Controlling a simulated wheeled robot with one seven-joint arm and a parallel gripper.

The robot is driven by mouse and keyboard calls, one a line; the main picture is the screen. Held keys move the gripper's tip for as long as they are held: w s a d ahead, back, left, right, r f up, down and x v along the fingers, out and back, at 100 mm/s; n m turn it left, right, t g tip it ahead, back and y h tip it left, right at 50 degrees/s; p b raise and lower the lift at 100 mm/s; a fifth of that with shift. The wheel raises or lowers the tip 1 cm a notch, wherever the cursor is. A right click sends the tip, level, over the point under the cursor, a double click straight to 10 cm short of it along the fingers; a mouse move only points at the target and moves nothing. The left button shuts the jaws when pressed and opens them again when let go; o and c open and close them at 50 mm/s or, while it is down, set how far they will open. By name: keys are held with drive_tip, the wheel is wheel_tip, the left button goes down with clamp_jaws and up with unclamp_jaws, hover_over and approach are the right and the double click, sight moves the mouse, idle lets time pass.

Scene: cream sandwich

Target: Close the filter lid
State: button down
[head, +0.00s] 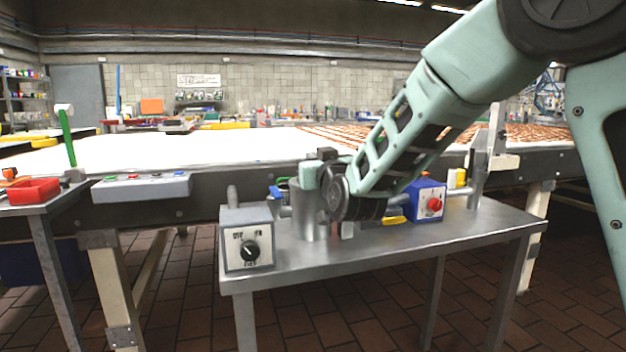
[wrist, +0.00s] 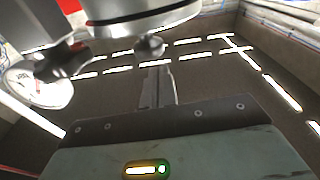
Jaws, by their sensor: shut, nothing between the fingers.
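In the head view a grey metal cylinder (head: 309,222), which looks like the filter housing, stands on the steel side table. My wrist covers its right side, and I cannot make out the lid's position there. In the wrist view a round metal part with a bright rim (wrist: 140,22) crosses the top, with a rounded metal knob (wrist: 150,47) below it; this may be the lid, but I cannot be sure. My gripper (wrist: 157,78) is shut and empty, its fingers just below the knob; I cannot tell whether they touch. In the head view the fingertips are not distinguishable.
A grey box with a black dial (head: 248,242) stands at the table's front left. A blue box with a red knob (head: 427,203) stands to the right of my wrist. A long white conveyor (head: 200,150) runs behind.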

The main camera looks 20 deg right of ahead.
drive_tip(key=f+b, duration=0.1)
drive_tip(key=f+t+b, duration=0.1)
drive_tip(key=b, duration=0.1)
drive_tip(key=shift+s, duration=0.4)
drive_tip(key=shift+s+f+b, duration=0.15)
drive_tip(key=shift+f+b, duration=0.05)
drive_tip(key=shift+b, duration=0.55)
drive_tip(key=shift+s+f+b, duration=0.1)
drive_tip(key=shift+f+b, duration=0.2)
drive_tip(key=shift+b, duration=0.2)
drive_tip(key=shift+r, duration=0.1)
